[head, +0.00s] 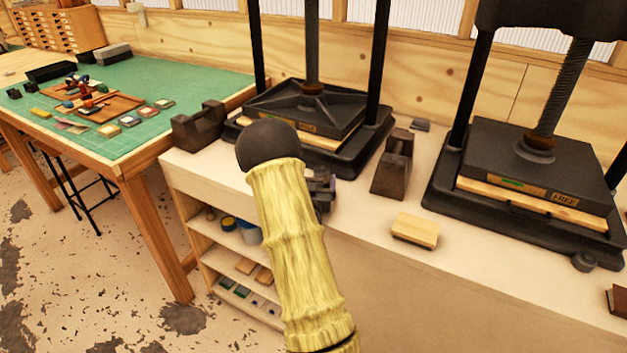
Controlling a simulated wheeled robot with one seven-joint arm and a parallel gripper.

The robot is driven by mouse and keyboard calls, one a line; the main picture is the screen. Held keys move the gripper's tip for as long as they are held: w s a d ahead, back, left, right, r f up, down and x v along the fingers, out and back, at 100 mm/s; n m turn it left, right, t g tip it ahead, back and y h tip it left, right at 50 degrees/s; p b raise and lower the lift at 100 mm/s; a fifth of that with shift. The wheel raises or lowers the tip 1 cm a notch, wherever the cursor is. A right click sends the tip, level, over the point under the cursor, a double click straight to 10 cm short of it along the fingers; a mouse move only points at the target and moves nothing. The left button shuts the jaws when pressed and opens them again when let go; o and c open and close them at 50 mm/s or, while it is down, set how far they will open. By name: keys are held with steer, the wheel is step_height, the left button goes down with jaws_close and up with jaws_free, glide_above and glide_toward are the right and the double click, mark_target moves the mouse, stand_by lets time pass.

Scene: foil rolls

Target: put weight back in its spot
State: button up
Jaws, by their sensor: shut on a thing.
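My gripper (322,188) shows only in part, as dark grey pieces just right of my yellow arm, above the bench's left part. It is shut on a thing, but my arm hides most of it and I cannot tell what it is.
Two black screw presses, left (345,150) and right (535,235), stand on the pale bench (360,255). A small wooden block (415,230) lies between them at the front. Shelves (215,245) are under the bench. A green-topped table (185,85) with tools stands left.

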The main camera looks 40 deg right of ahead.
steer(key=o, duration=1.8)
steer(key=shift+r, duration=0.1)
steer(key=b+v, duration=0.2)
steer(key=v, duration=1)
